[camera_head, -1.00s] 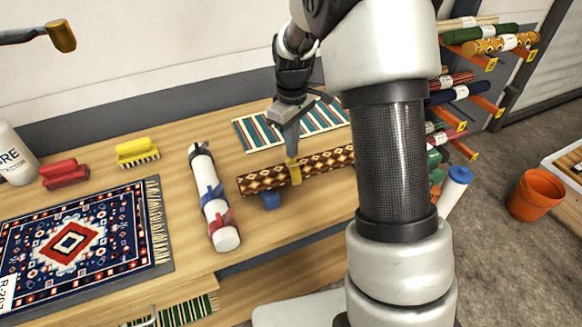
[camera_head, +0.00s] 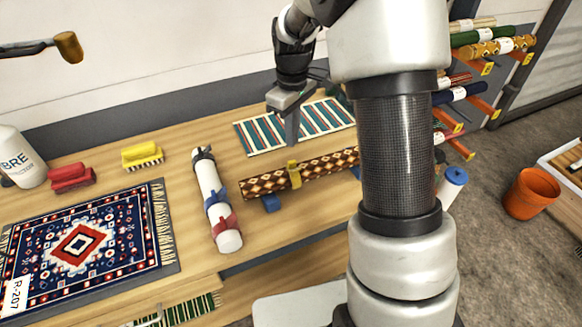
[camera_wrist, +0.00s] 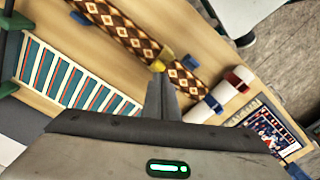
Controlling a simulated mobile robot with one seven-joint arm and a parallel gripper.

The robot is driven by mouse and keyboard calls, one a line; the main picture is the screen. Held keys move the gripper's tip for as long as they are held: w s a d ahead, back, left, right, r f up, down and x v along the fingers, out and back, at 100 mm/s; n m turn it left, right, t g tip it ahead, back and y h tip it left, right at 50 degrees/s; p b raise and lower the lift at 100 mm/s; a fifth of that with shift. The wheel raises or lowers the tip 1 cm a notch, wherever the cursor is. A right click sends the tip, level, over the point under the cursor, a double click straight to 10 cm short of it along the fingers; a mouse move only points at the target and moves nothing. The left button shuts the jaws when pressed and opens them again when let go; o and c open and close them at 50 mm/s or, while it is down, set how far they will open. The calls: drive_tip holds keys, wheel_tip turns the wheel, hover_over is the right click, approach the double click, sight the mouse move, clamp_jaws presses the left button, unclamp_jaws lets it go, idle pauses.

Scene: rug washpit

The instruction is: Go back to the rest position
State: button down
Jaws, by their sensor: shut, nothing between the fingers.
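My gripper (camera_head: 292,132) is shut and empty in the head view, its fingertips above the table, just behind a brown-and-cream diamond-patterned rug roll (camera_head: 268,181). In the wrist view my shut gripper (camera_wrist: 161,82) points toward the same roll (camera_wrist: 128,38), apart from it. The roll has a yellow band (camera_head: 293,174) around it and lies on blue supports (camera_head: 271,203). My own arm hides the roll's right end in the head view.
A white roll with blue and red straps (camera_head: 216,200) lies left of the patterned roll. A striped mat (camera_head: 297,125) lies behind. A blue-red rug (camera_head: 88,240), brushes (camera_head: 142,156) and a bottle (camera_head: 22,158) occupy the left. A rack of rolls (camera_head: 490,46) stands right, near an orange bucket (camera_head: 531,194).

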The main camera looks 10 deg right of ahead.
drive_tip(key=shift+r+p, duration=0.45)
drive_tip(key=shift+r, duration=0.5)
drive_tip(key=s+r+m+t, duration=0.3)
drive_tip(key=s+r+m, duration=0.1)
drive_tip(key=s+r, duration=0.85)
drive_tip(key=s+r+m+t+p, duration=0.1)
drive_tip(key=s+r+m, duration=0.3)
drive_tip(key=s, duration=0.8)
drive_tip(key=shift+s+r+t, duration=0.25)
drive_tip(key=shift+r+t, duration=0.05)
drive_tip(key=shift+t, duration=0.5)
drive_tip(key=shift+w, duration=0.1)
